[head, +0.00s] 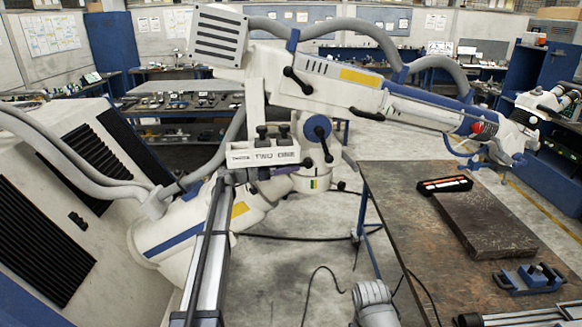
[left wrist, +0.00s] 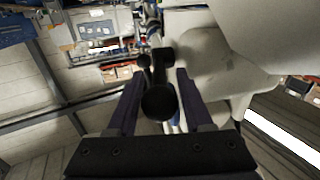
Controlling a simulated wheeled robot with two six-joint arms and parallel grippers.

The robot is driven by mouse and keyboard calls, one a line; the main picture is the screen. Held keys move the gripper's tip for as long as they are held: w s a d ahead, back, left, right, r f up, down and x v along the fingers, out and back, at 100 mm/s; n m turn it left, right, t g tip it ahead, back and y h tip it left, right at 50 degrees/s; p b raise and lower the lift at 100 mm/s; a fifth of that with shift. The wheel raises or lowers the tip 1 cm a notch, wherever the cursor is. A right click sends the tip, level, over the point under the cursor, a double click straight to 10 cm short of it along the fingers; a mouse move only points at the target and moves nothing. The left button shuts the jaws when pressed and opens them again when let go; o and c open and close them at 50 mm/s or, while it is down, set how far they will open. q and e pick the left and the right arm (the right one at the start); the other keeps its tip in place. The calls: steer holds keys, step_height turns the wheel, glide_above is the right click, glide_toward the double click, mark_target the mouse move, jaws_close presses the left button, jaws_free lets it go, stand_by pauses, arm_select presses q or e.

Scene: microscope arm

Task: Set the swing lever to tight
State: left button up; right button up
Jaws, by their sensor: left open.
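The white microscope arm (head: 345,95) stretches across the head view from its column to the upper right. A black lever with a round knob (head: 328,158) hangs down from a blue round hub (head: 318,126) on its joint. My left gripper (head: 296,169) is open, just left of this knob and partly hidden behind the white labelled panel. In the left wrist view a black ball knob (left wrist: 158,102) shows between the two open dark fingers; I cannot tell whether they touch it. The panel (head: 262,155) carries lettering too small to read surely. My right gripper is not clearly seen.
Other black levers (head: 298,82) (head: 368,114) sit higher on the arm. Two black knobs (head: 262,132) stand on the panel. A brown workbench (head: 400,215) with a dark slab (head: 485,225) is at the right. Cables cross the floor; bare floor (head: 300,260) lies below.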

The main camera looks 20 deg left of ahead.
arm_select(q)
steer(key=shift+w+d, duration=0.2)
steer(key=shift+d, duration=0.1)
jaws_close()
stand_by(1.4)
